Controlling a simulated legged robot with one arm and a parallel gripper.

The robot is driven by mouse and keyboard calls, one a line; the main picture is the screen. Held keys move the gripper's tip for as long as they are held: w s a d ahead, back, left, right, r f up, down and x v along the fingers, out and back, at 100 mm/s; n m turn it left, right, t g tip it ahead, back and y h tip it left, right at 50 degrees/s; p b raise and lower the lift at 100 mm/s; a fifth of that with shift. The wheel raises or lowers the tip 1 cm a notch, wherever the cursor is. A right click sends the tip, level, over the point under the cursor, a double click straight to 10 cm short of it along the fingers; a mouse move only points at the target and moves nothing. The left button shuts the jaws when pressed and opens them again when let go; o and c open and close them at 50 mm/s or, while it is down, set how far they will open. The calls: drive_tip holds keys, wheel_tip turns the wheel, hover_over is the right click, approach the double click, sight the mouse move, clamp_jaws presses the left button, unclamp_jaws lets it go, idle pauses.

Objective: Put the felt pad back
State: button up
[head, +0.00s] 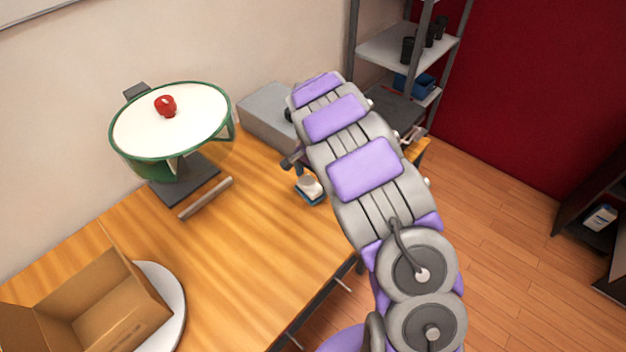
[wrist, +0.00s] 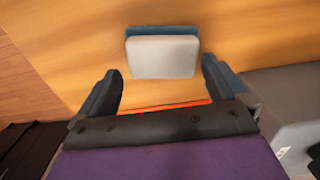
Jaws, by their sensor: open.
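The felt pad, a small block with a white top and a blue edge, lies on the wooden table (head: 262,225). It shows in the wrist view (wrist: 163,56) at upper middle and in the head view (head: 309,188) just left of my arm. My gripper (wrist: 161,70) is open, its two dark fingers on either side of the pad's near end in the picture. No contact shows, and I cannot tell the height gap. In the head view my arm hides most of the gripper.
A grey box (head: 268,112) sits near the wall. An open cardboard box (head: 105,305) is on a white round plate (head: 168,290). A metal shelf (head: 385,48) stands behind my arm.

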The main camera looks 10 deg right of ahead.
sight(303, 184)
drive_tip(key=a+r, duration=0.1)
drive_tip(key=r, duration=0.1)
drive_tip(key=a+r+p, duration=0.1)
drive_tip(key=r, duration=0.2)
drive_tip(key=a+r, duration=0.1)
drive_tip(key=r, duration=0.1)
drive_tip(key=shift+w+r+p, duration=0.1)
drive_tip(key=shift+r+p, duration=0.1)
drive_tip(key=shift+p, duration=0.1)
drive_tip(key=s+d+r+n, duration=0.2)
drive_tip(key=s+r, duration=0.5)
drive_tip(key=s, duration=0.3)
drive_tip(key=s+d+r+n, duration=0.2)
drive_tip(key=s+d+r, duration=0.1)
drive_tip(key=s+r, duration=0.65)
drive_tip(key=s+a+f+n+g, duration=0.1)
drive_tip(key=s+n, duration=0.2)
drive_tip(key=s, duration=0.8)
drive_tip(key=s+a+f+n, duration=0.1)
drive_tip(key=s+a+n, duration=0.1)
drive_tip(key=s, duration=0.9)
drive_tip(key=shift+s+f+n+g+p, duration=0.15)
drive_tip(key=shift+s+n+g+p, duration=0.2)
drive_tip(key=shift+n, duration=0.55)
drive_tip(key=shift+a, duration=0.1)
drive_tip(key=shift+a, duration=0.35)
drive_tip(key=shift+c, duration=0.3)
